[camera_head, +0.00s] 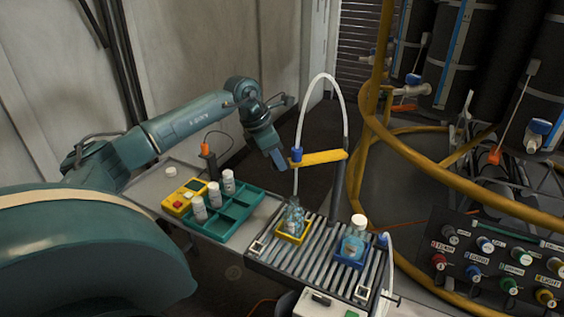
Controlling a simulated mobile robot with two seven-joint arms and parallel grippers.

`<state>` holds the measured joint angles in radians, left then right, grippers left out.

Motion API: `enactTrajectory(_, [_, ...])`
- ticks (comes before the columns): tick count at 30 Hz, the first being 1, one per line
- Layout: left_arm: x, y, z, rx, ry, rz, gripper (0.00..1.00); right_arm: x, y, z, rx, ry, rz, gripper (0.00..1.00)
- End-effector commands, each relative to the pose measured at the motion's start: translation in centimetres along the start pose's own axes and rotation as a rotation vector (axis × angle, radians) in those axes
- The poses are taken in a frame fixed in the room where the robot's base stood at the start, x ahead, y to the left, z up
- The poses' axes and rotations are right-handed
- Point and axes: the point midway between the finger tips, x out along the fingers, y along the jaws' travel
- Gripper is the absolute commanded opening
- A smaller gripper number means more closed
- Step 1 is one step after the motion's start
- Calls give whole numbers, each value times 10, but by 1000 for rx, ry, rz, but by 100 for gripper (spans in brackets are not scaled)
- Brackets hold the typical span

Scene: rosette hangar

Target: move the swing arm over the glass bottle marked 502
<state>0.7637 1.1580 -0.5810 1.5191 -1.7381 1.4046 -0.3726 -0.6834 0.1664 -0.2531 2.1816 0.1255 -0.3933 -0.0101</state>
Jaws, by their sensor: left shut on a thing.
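The yellow swing arm (322,157) reaches left from a dark upright post (339,188) beside the slatted rack. A blue fitting (296,155) at its free end carries a white hose and a thin tube pointing down. My left gripper (281,164) is shut on the swing arm at this blue end. One glass bottle (293,216) stands in a yellow holder (291,237), below the tube. A second glass bottle (353,245) stands in a blue holder at the right. No number is legible on either bottle. My right gripper is not in view.
A green tray (236,218) with several white bottles stands left of the slatted rack (320,262). A yellow device (184,197) lies beside it. Yellow pipes (385,140) and a control panel (497,262) bound the right side.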

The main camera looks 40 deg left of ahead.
Motion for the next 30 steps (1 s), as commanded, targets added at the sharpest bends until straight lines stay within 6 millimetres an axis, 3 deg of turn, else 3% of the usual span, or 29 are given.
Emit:
enactTrajectory(18, [0,9,0,46,2,-17,0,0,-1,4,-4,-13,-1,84])
enactTrajectory(19, [0,9,0,46,2,-17,20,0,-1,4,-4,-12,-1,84])
enactTrajectory(27, [0,9,0,46,2,-17,42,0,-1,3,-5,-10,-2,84])
enactTrajectory(30, [0,9,0,46,2,-17,42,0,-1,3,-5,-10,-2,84])
